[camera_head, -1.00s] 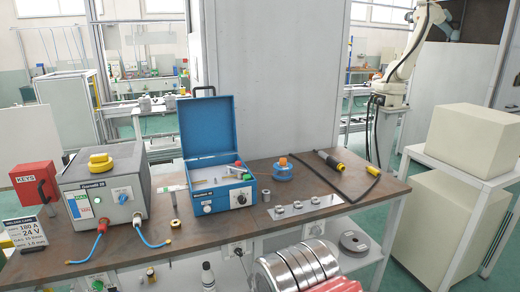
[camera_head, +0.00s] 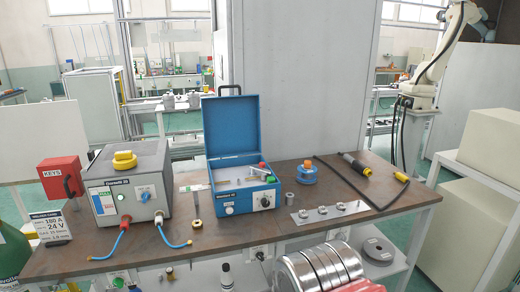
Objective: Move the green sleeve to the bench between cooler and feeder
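A small green piece, likely the green sleeve (camera_head: 262,166), shows at the right side of the open blue case (camera_head: 228,195), beside a red piece. It is too small to tell whether it lies inside or rests on the edge. The blue case, with its lid raised, stands mid-bench. A grey boxed unit (camera_head: 133,183) with a yellow knob stands to its left. I cannot tell which of these is the cooler or the feeder. My gripper is not in view.
A small dark-and-brass fitting (camera_head: 196,225) and a pale strip lie between the units.

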